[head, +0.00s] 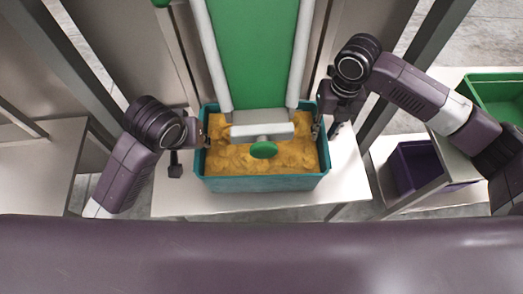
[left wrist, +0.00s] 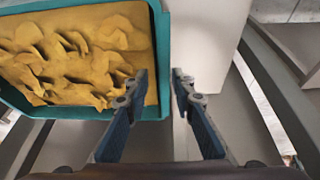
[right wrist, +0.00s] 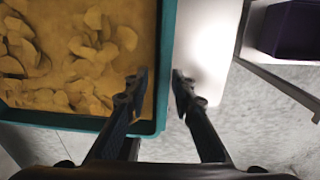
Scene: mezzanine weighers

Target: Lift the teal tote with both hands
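The teal tote (head: 262,184) stands on a pale table below a green chute and is filled with yellow chip-like pieces (head: 225,160). My left gripper (left wrist: 160,76) is open at one side wall of the tote, with one finger over the inside and one outside. The tote's rim (left wrist: 163,45) lies between these fingers in the left wrist view. My right gripper (right wrist: 160,78) is open in the same way at the opposite wall, whose rim (right wrist: 168,45) shows between its fingers. Neither gripper visibly pinches the wall; fingertip depth is hard to tell.
The green chute (head: 255,50) with pale rails ends over the tote's back, with a white bar (head: 262,131) and green knob (head: 264,150) above the contents. The table (head: 180,200) is bare beside the tote. A purple bin (head: 418,165) and green bin (head: 495,95) stand at right.

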